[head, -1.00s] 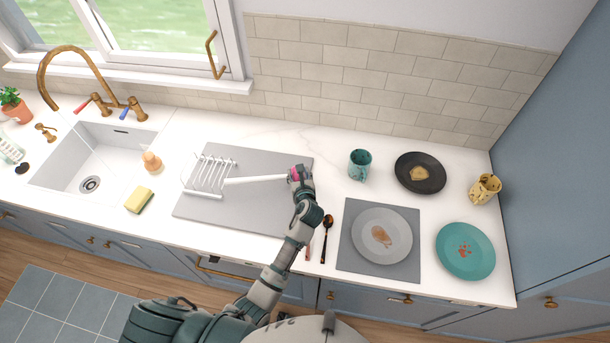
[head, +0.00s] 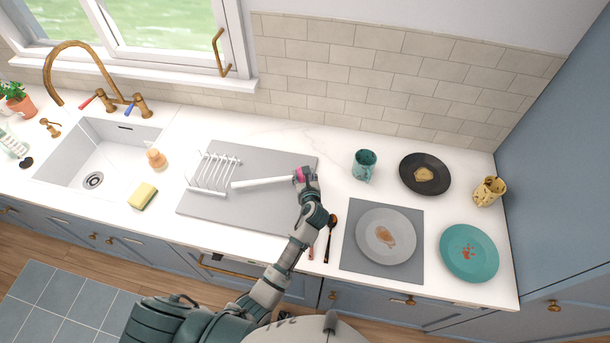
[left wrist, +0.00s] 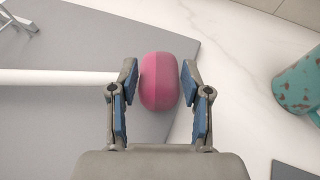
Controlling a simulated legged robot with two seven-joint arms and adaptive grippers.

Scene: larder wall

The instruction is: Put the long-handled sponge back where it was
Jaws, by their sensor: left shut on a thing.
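The long-handled sponge has a pink head (left wrist: 160,82) and a long white handle (head: 262,182). My left gripper (head: 304,175) is shut on the pink head near the right edge of the grey drying mat (head: 262,213). In the left wrist view the head sits between the two fingers of the left gripper (left wrist: 160,90), and the handle (left wrist: 55,77) runs left past one finger. In the head view the handle points left, its free end close to the white dish rack (head: 213,175). I cannot tell whether the sponge touches the mat. My right gripper is not in view.
A teal mug (head: 364,165) stands right of the gripper. A black plate (head: 404,165), a yellow mug (head: 489,191), a grey plate (head: 371,221) and a teal plate (head: 461,232) are farther right.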

